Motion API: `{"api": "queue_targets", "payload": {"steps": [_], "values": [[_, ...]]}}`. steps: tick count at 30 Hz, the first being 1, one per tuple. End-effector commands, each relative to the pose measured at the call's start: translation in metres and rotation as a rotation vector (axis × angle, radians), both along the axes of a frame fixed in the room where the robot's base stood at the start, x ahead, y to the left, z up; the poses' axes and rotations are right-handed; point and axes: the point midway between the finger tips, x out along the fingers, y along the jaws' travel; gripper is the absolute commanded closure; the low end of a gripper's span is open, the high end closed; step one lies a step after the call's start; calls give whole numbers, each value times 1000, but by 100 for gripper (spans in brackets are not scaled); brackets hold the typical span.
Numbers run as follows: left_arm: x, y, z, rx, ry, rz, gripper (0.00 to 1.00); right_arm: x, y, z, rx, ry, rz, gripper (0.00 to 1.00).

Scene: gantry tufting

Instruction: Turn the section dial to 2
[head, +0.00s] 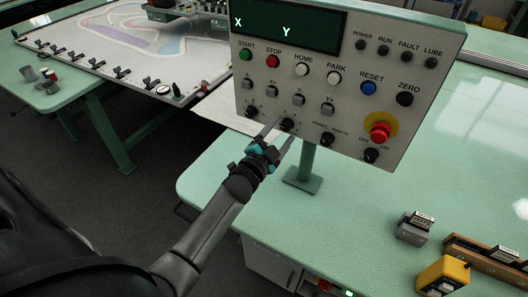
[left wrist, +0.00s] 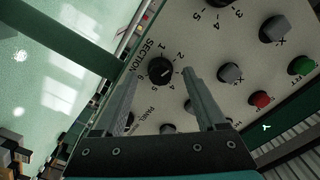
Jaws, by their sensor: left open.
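The section dial (head: 287,124) is a round black knob on the front of the grey control panel (head: 225,64). The left wrist view shows the dial (left wrist: 160,70) close up, with the word SECTION and a ring of numbers around it. A pale mark shows on its face; I cannot tell for sure which number it points at. My left gripper (head: 286,128) is open, its fingers pointing at the panel. In the left wrist view the dial lies between the fingertips (left wrist: 162,78), with a gap on each side; contact cannot be told. My right gripper is not in view.
Other black knobs (head: 327,139) sit close on both sides of the dial. A red emergency button (head: 380,131) is at the panel's lower right. Grey buttons (head: 299,100) are above. The green table (head: 350,215) below is mostly clear, with a yellow-cased item (head: 441,275) at right.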

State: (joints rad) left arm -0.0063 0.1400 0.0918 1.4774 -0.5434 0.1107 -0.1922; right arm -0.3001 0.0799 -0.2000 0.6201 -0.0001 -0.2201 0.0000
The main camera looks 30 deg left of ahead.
Motion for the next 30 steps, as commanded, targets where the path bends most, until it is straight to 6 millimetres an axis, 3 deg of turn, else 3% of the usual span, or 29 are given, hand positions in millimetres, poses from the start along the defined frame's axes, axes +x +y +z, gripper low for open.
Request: {"api": "queue_targets", "payload": {"steps": [21,30], "values": [[-118,-4,-1,1,3,2,27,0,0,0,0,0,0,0],[-139,-5,0,-1,1,1,27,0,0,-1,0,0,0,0]]}}
